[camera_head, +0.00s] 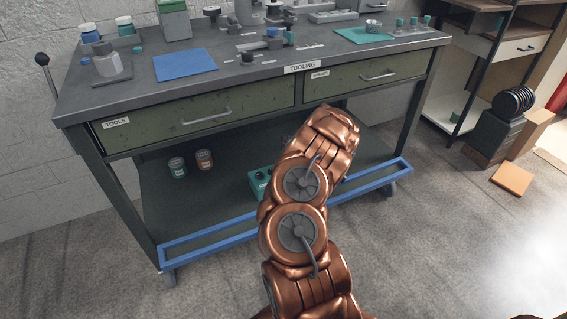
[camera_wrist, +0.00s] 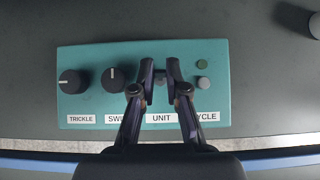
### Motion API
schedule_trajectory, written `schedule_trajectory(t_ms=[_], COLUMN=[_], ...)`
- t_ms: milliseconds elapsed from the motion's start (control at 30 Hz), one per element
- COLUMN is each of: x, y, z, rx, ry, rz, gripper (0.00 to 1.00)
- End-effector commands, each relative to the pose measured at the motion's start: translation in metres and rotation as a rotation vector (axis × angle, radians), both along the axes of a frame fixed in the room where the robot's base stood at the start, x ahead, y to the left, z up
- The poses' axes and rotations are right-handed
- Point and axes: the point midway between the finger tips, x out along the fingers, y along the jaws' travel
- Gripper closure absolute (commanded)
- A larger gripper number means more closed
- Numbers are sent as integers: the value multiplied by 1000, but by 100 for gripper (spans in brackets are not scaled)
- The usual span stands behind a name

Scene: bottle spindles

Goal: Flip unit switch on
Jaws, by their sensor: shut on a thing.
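A teal control box (camera_wrist: 90,53) lies below my gripper in the wrist view, with labels reading TRICKLE, UNIT and CYCLE and one partly covered. Part of the teal box (camera_head: 258,182) also shows on the bench's lower shelf, beside my copper arm. My gripper (camera_wrist: 160,75) is over the box above the UNIT label, its two dark fingers shut on the small unit switch (camera_wrist: 160,79). The switch is mostly hidden between the fingers, so its position cannot be told. In the head view my arm hides the gripper.
Two black knobs (camera_wrist: 113,79) (camera_wrist: 72,82) sit left of the fingers. A green button (camera_wrist: 201,64) and a pale button (camera_wrist: 203,82) sit close on the right. The drawer front (camera_head: 200,112) and blue shelf rail (camera_head: 215,238) bound the shelf opening. Two small cans (camera_head: 190,163) stand on the shelf.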

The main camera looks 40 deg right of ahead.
Motion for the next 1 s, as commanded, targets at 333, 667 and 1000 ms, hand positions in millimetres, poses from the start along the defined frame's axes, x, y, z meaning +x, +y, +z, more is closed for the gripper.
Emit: schedule_trajectory(t_ms=[333, 667, 1000], x=[0, 0, 0], y=[0, 0, 0], z=[-1, -2, -3], rx=[18, 25, 25], ry=[56, 72, 73], rz=[1, -1, -1], gripper=[100, 100, 100])
